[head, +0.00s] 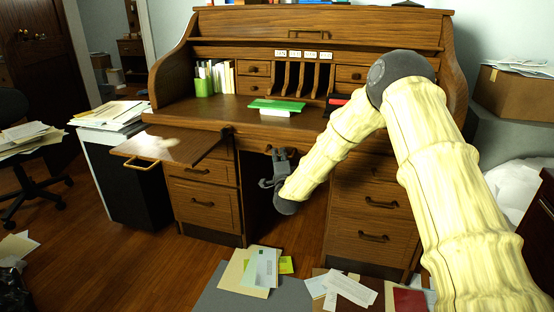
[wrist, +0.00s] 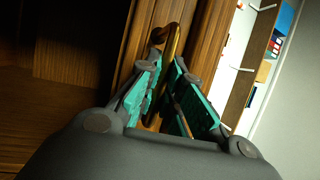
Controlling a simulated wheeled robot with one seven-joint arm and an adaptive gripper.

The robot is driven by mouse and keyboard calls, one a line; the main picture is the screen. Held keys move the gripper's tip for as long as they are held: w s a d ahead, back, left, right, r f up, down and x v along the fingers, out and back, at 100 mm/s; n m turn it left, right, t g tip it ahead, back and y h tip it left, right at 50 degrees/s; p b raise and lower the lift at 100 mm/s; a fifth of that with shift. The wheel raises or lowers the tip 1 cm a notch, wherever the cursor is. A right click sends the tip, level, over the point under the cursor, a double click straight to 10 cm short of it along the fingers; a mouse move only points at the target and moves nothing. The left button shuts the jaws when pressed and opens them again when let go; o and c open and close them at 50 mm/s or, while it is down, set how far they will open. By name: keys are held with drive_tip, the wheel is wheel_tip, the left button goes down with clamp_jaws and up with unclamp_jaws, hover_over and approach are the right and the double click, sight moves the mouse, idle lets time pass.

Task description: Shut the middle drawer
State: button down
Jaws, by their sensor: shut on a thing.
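A wooden roll-top desk (head: 225,108) stands ahead of me. Its middle section (head: 255,143) lies under the desktop, above the dark knee space, partly hidden by my arm. How far the middle drawer stands out is hard to tell. My gripper (head: 276,160) is in front of this section. In the wrist view, the teal-padded fingers of my gripper (wrist: 167,72) are on both sides of a brass handle (wrist: 172,38) and shut on it. The handle is on a brown wooden front (wrist: 143,32), seen tilted.
A wooden slide with a brass handle (head: 143,165) sticks out at the desk's left. Side drawers (head: 205,205) flank the knee space. Papers (head: 262,268) litter the floor in front. A black-sided cabinet (head: 130,185) stands left, and a cardboard box (head: 515,95) sits at right.

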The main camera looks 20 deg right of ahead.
drive_tip(key=c, duration=1.5)
unclamp_jaws()
drive_tip(key=shift+c, duration=0.2)
drive_tip(key=shift+s, duration=0.1)
drive_tip(key=v, duration=1.2)
